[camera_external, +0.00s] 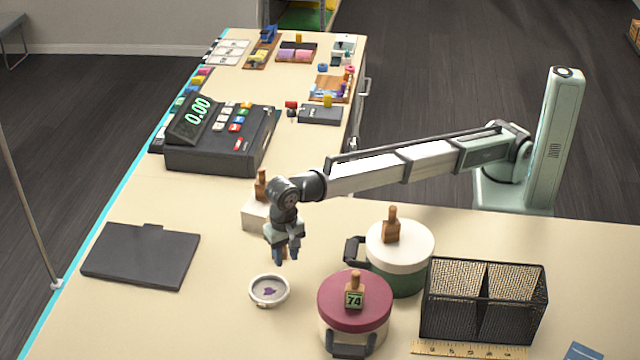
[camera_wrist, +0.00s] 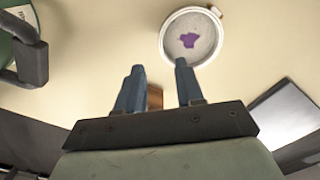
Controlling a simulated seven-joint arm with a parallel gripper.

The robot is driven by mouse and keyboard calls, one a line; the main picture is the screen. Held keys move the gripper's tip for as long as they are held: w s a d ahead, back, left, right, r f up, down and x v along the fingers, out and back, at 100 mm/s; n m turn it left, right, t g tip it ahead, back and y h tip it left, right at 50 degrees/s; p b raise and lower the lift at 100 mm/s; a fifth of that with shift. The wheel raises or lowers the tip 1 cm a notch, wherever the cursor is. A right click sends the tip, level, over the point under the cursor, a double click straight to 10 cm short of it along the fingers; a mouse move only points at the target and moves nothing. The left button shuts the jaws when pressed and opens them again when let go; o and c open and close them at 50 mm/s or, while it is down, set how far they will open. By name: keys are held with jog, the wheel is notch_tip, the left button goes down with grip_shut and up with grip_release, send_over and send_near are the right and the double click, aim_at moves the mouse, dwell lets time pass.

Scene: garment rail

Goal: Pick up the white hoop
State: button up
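The white hoop (camera_external: 270,304) lies flat on the table, in front of my gripper in the external view. It holds grey-white fabric with a purple patch in the middle. My gripper (camera_external: 285,259) hangs above the table, slightly behind and to the right of the hoop. In the wrist view, the hoop (camera_wrist: 164,38) is at the top, beyond the fingertips. My gripper (camera_wrist: 158,67) is open there, with the right fingertip overlapping the hoop's near rim in the picture. A small brown piece shows between the fingers; I cannot tell what it is.
A maroon-lidded round box (camera_external: 340,302) stands right of the hoop, with a white-lidded green box (camera_external: 410,240) behind it. A black mesh organizer (camera_external: 450,305) is farther right. A dark clipboard-like panel (camera_external: 140,258) lies left. A cash register (camera_external: 215,150) stands behind.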

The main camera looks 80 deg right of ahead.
send_over(285, 281)
jog(key=f, duration=0.4)
jog(key=shift+s+a+f, duration=0.25)
jog(key=shift+s+a, duration=0.05)
jog(key=shift+s, duration=0.05)
jog(key=shift+w+d+f, duration=0.15)
jog(key=shift+w+f, duration=0.05)
jog(key=shift+f, duration=1.15)
jog(key=shift+w+d+f, duration=0.15)
jog(key=shift+f, duration=1.15)
jog(key=shift+c, duration=0.4)
grip_shut()
